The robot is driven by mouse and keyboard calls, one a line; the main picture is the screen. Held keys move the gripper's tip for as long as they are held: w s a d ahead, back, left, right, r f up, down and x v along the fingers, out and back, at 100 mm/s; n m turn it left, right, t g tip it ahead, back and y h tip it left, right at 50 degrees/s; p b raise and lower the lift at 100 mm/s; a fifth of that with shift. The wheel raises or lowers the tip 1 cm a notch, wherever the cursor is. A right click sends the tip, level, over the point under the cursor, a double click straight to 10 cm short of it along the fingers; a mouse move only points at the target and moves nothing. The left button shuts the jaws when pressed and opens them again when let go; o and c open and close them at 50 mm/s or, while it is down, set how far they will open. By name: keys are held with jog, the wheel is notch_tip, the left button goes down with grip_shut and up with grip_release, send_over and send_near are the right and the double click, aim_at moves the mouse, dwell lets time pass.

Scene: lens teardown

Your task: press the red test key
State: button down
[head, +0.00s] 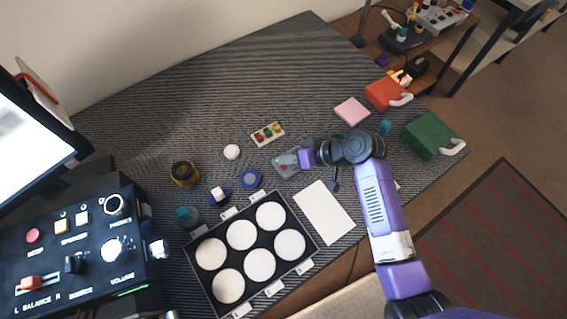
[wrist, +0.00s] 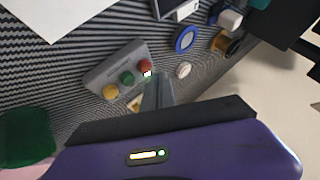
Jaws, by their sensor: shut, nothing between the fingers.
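A grey key box (wrist: 118,76) lies on the dark striped table. It has a yellow key (wrist: 110,91), a green key (wrist: 127,78) and a red test key (wrist: 145,65) in a row. In the head view the key box (head: 286,165) is partly covered by my gripper (head: 297,158). In the wrist view my gripper (wrist: 157,82) is shut and empty, its tips showing right beside the red key. A small bright spot shows between the tips and the red key. I cannot tell whether the tips touch the key.
A cream tray (head: 257,140) with small coloured parts lies behind the box. A blue ring (head: 250,180), a white disc (head: 231,152) and a disc tray (head: 203,271) are nearby. A white sheet (head: 324,212), a pink block (head: 352,111) and a green box (head: 428,135) lie around my arm.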

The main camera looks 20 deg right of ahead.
aim_at(287, 166)
jog(key=shift+r+p, duration=2.25)
jog(key=shift+r, duration=0.25)
jog(key=shift+w+d, duration=0.2)
jog(key=shift+w, duration=0.1)
jog(key=w+d+r+m+t+h, duration=0.2)
jog(key=w+d+r+t+h, duration=0.1)
jog(key=w+d+r, duration=0.1)
jog(key=s+d+r+t+h+b, duration=0.1)
jog(key=s+d+r+t+h, duration=0.25)
jog(key=s, duration=0.25)
jog(key=s+a+r+n+t+b, duration=0.1)
jog(key=s+a+r, duration=0.1)
jog(key=s, duration=1.3)
jog(key=s+a+r+n+b, duration=0.1)
jog(key=s+r, duration=0.4)
jog(key=s, duration=1)
jog(key=shift+a+r+t+b, duration=0.35)
jog(key=shift+a+b, duration=0.45)
jog(key=shift+a, duration=0.45)
